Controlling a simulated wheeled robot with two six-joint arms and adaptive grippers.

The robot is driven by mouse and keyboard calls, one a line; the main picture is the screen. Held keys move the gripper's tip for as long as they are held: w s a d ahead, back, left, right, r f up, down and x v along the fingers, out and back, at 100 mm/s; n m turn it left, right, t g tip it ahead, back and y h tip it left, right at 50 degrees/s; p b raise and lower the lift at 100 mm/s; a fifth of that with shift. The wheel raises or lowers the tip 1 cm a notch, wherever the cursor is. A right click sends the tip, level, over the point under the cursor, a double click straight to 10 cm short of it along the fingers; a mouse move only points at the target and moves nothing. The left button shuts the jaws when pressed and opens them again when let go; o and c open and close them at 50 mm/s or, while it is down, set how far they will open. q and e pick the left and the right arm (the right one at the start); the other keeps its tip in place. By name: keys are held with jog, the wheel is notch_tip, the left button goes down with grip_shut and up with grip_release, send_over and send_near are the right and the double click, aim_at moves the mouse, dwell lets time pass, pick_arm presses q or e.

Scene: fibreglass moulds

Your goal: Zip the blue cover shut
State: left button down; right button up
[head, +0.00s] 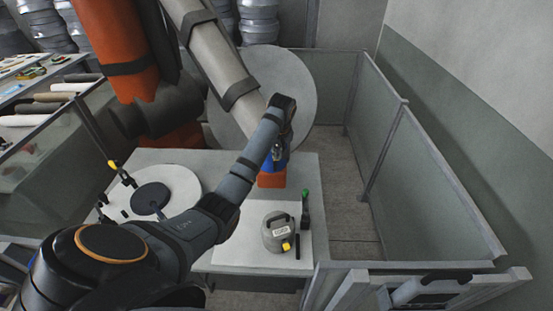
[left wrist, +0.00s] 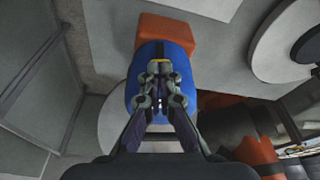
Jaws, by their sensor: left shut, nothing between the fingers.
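The blue cover (head: 266,163) shows in the head view just beyond my left gripper (head: 278,153), mostly hidden by it. An orange part (head: 272,180) shows directly below the cover on the pale table. In the left wrist view the blue cover (left wrist: 178,55) lies behind my left gripper (left wrist: 158,70), with the orange part (left wrist: 167,31) at its far end. The fingers are shut, with nothing held between them. A small yellow spot shows at the fingertips; I cannot tell whether they touch the cover. The zip itself is not clearly visible. My right gripper is not in view.
A grey can-shaped container (head: 279,234) and a green-topped tool (head: 305,210) stand on the near table. A white disc (head: 180,185) lies to the left. A large orange robot arm (head: 125,45) stands behind. Grey fence panels (head: 430,170) bound the right; the floor inside is clear.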

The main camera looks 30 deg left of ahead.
pick_arm(q)
jog(key=b, duration=0.2)
send_near(277, 172)
notch_tip(277, 172, down, 3)
jog(key=s, duration=0.2)
jog(key=shift+s+d+f+b, duration=0.3)
jog(key=shift+d+f, duration=0.15)
jog(key=shift+f, duration=0.25)
jog(key=shift+s+d+r+p, duration=0.2)
jog(key=shift+d+p, duration=0.2)
jog(key=shift+p, duration=0.25)
jog(key=shift+s+d+r+p, duration=0.1)
jog(key=shift+s+d+p, duration=0.15)
jog(key=shift+d+p, duration=0.25)
jog(key=shift+r, duration=0.1)
